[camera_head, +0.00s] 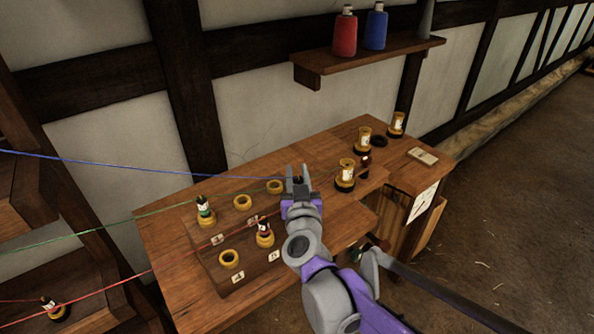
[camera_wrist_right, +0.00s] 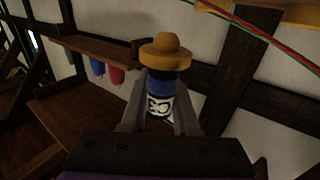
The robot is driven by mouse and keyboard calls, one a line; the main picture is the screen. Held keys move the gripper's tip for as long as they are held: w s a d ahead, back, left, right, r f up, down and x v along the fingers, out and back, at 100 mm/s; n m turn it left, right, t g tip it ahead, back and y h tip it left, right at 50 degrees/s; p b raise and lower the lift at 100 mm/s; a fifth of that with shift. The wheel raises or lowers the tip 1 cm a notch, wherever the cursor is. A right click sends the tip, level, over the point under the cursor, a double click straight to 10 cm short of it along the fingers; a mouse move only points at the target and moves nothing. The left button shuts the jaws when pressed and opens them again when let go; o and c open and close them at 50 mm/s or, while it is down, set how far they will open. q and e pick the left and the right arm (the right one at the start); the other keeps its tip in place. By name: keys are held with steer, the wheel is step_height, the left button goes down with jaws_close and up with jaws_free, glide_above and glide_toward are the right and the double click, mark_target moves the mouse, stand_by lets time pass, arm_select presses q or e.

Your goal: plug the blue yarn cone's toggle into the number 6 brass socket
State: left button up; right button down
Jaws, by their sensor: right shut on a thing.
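My right gripper (camera_head: 299,187) is shut on the blue toggle, over the right end of the socket board. In the right wrist view the blue toggle (camera_wrist_right: 160,88) stands between the fingers, with a blue band, white label and brass-coloured end (camera_wrist_right: 166,50). The blue yarn (camera_head: 110,164) runs from the left towards this gripper. The sockets numbered 4 (camera_head: 229,259) and two in the back row (camera_head: 242,202) are empty. The number 6 socket does not show; my gripper and arm cover the board's front right. My left gripper is not in view.
A green-banded toggle (camera_head: 205,208) and a red-banded toggle (camera_head: 264,229) sit in sockets, their yarns running left.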

steer(key=shift+f+b, duration=1.95)
steer(key=shift+f, duration=0.85)
steer(key=shift+f+b, duration=0.3)
steer(key=shift+f, duration=0.4)
steer(key=c, duration=0.9)
jaws_free()
steer(key=shift+c, duration=0.2)
steer(key=shift+s, duration=0.1)
steer(key=s+p, duration=0.2)
steer(key=s, duration=0.8)
steer(key=shift+s+d, duration=0.35)
steer(key=shift+s, duration=0.05)
